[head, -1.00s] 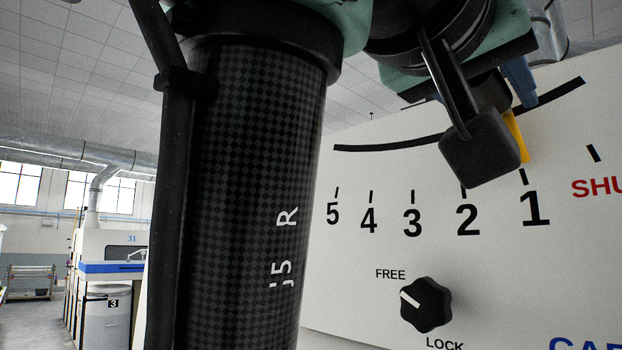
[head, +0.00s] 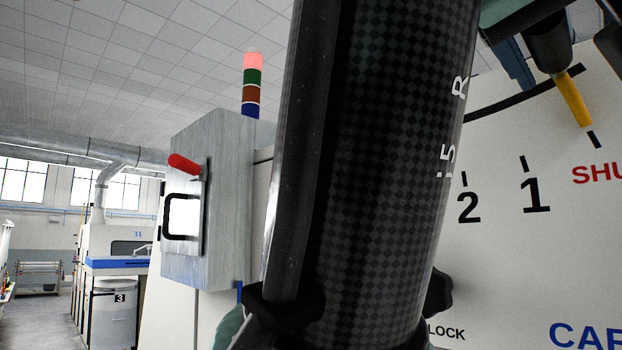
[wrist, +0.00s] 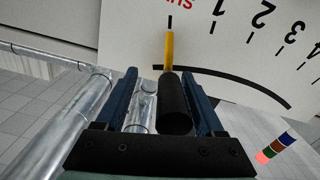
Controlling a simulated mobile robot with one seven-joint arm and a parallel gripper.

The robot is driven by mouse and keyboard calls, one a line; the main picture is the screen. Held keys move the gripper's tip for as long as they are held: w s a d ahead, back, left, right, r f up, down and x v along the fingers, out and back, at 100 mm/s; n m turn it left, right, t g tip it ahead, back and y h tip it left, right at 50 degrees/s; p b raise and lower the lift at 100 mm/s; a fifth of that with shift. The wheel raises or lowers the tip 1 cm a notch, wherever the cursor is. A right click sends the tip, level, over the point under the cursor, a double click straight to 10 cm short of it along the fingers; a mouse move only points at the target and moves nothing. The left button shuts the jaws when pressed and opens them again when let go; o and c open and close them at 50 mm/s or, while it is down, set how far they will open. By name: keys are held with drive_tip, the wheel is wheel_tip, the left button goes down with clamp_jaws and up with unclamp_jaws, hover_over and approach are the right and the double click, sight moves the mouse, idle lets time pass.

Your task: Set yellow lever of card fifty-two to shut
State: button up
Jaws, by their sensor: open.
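The yellow lever (head: 574,100) has a black grip and stands in front of a pale dial panel (head: 505,265). Its yellow tip points at the tick beside the red lettering "SHU", cut off by the frame edge. In the wrist view the yellow lever (wrist: 169,50) lines up with that tick, and its black grip (wrist: 174,105) lies between the blue fingers of my gripper (wrist: 161,76). The fingers are apart; the right one is close to the grip, and I cannot tell whether they touch. Blue "CAR" lettering shows low on the panel; no card number is readable.
My arm crosses the middle of the head view and hides part of the panel and most of the black knob (head: 438,293) by "LOCK". A grey cabinet (head: 218,200) with a red-handled lever and a signal tower (head: 252,82) stand left. Floor shows at far left.

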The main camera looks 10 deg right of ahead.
drive_tip(key=shift+w+a, duration=0.15)
drive_tip(key=shift+w, duration=0.05)
drive_tip(key=b+v, duration=0.2)
drive_tip(key=v, duration=1.1)
drive_tip(key=shift+b, duration=0.3)
